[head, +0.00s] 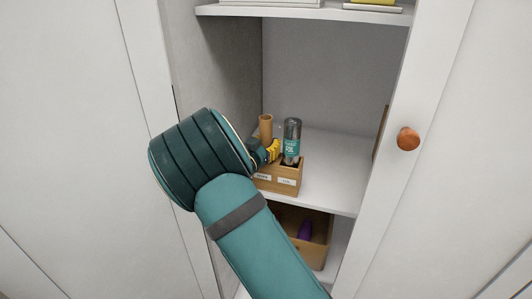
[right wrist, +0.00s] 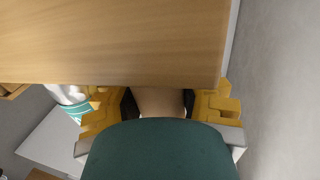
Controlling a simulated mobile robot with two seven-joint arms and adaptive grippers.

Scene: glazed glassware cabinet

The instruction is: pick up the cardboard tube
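The cardboard tube (head: 265,127) is a tan cylinder standing upright in a wooden caddy (head: 287,187) on the cabinet shelf. My right gripper (head: 266,151) is at the tube, below its top end. In the right wrist view the tube (right wrist: 160,101) sits between the two yellow fingers of my gripper (right wrist: 160,104). The dark finger pads lie against both its sides, with no gap visible. My gripper's housing hides part of the tube there. My left gripper is in neither view.
A clear bottle with a teal label (head: 292,140) stands in the caddy, just right of the tube. The cabinet's grey side wall (head: 222,75) is close on the left. The shelf (head: 335,172) is clear to the right. A lower wooden box holds a purple object (head: 305,229).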

